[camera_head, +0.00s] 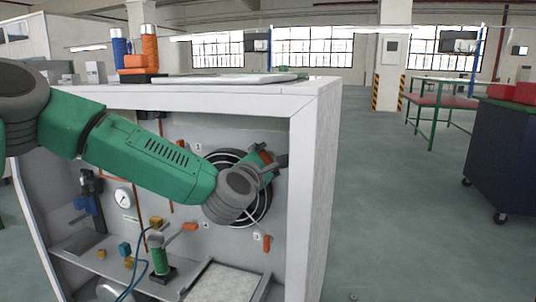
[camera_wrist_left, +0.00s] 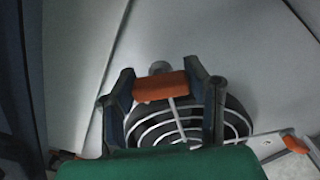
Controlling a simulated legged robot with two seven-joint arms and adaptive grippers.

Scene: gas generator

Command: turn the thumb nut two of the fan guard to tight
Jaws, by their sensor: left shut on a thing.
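The fan guard (camera_head: 238,160) is a dark round opening with white rings, set in the back wall of the cabinet; my left arm covers part of it. It also shows in the wrist view (camera_wrist_left: 185,128). An orange thumb nut (camera_wrist_left: 160,86) at the guard's edge lies between the two fingers of my left gripper (camera_wrist_left: 163,90), which is shut on it. In the head view the left gripper (camera_head: 272,160) is at the guard's upper right, with a bit of orange showing. The number beside this nut is hidden. My right gripper is not in view.
The cabinet's right side wall (camera_head: 302,180) stands close beside the gripper. Another orange thumb nut (camera_head: 267,243) is lower right, near label 3. The top panel (camera_head: 200,93) is overhead.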

